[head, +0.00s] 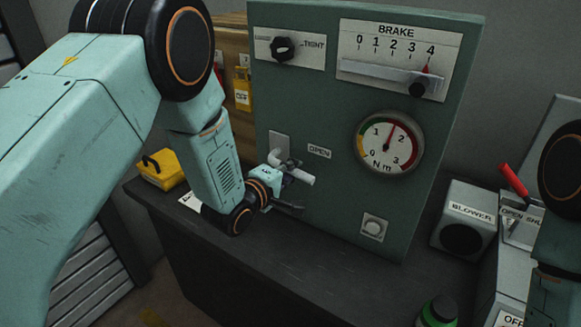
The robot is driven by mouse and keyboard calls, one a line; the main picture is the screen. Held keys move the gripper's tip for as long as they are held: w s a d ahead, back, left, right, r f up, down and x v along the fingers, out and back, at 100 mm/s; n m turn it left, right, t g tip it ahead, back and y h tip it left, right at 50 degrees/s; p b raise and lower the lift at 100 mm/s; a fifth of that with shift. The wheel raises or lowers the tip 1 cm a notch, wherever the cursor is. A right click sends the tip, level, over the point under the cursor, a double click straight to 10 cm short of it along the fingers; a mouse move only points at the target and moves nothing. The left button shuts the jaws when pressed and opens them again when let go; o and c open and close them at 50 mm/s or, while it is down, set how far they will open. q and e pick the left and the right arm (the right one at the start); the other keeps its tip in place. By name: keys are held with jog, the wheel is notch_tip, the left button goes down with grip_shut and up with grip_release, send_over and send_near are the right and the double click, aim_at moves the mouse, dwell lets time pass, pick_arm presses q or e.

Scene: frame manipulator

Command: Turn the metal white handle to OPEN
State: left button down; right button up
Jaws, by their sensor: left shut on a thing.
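The white metal handle (300,177) sticks out from the lower left of the green panel (335,225), on a pale mounting plate. It runs to the right and slightly downward in the head view. The OPEN label (319,152) is on the panel, up and right of the handle. My left gripper (291,189) is at the handle, shut on it. Its fingers are small here and partly hidden by the handle and wrist. Part of my right arm shows at the right edge; its gripper is out of view.
The panel also bears a black knob (284,48), a BRAKE slider (417,88), a gauge (389,145) and a button (374,228). A BLOWER box (467,218) and a red lever (514,180) stand right. A yellow box (159,169) is left. A green-capped item (437,310) is in front.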

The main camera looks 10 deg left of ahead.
pick_arm(q)
jog(key=shift+r+n, duration=0.3)
jog(key=shift+r, duration=0.1)
dwell(0.3)
jog(key=c, duration=1.6)
grip_release()
jog(key=o, duration=0.3)
jog(key=shift+s+r, duration=0.1)
jog(key=shift+s, duration=0.05)
jog(key=shift+o, duration=0.2)
jog(key=v, duration=1.2)
jog(key=shift+a, duration=0.1)
